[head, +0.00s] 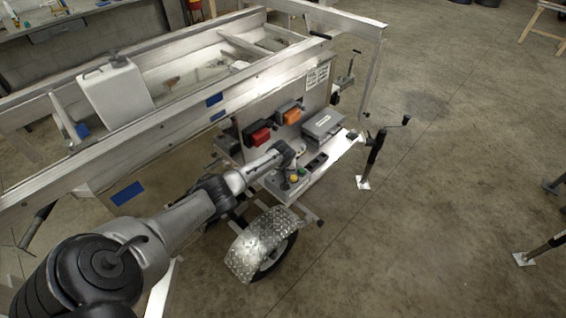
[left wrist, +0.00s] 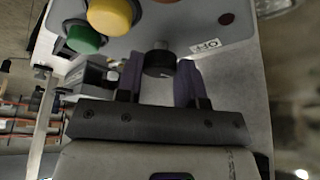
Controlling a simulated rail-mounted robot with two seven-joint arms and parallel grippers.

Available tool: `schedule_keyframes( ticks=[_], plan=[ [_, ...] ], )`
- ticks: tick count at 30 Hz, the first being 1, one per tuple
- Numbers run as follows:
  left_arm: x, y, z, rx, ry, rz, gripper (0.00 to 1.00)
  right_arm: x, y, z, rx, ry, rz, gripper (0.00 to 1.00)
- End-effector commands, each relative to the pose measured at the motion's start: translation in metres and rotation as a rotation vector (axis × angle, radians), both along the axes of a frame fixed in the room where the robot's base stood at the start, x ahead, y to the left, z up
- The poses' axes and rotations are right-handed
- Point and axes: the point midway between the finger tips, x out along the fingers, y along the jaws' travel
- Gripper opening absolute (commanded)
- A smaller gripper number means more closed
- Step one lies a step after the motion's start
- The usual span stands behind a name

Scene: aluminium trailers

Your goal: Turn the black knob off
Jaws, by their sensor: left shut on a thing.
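The black knob (left wrist: 159,64) sits on a grey control panel (left wrist: 185,22), beside a white label (left wrist: 205,46) that reads OFF upside down. In the left wrist view the two dark fingers of my left gripper (left wrist: 158,78) stand on either side of the knob and are shut on it. A white mark shows on the knob's face. In the head view my left gripper (head: 291,172) is at the panel on the trailer's side, and its wrist hides the knob there. My right gripper is not in view.
A yellow button (left wrist: 110,14) and a green button (left wrist: 82,38) are close to the knob. A red battery-like box (head: 258,137), an orange one (head: 292,116) and a grey box (head: 323,125) stand behind the panel. A trailer wheel fender (head: 258,240) is just below my arm.

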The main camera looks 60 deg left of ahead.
Motion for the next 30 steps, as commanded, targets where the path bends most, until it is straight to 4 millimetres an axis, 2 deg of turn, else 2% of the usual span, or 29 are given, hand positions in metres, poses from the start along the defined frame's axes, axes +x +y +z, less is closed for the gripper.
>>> schedule_keyframes(
  ticks=[4, 15, 30],
  plan=[
    [0.0017, -0.002, 0.0003, -0.003, 0.001, 0.131, 0.11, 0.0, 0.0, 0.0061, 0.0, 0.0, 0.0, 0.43],
    [0.003, -0.0017, -0.0016, -0.002, -0.001, 0.378, 0.11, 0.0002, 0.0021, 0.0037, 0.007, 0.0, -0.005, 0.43],
    [0.0028, -0.0008, -0.0011, 0.0, 0.0, 0.488, 0.11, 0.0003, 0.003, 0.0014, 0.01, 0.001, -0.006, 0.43]
  ],
)
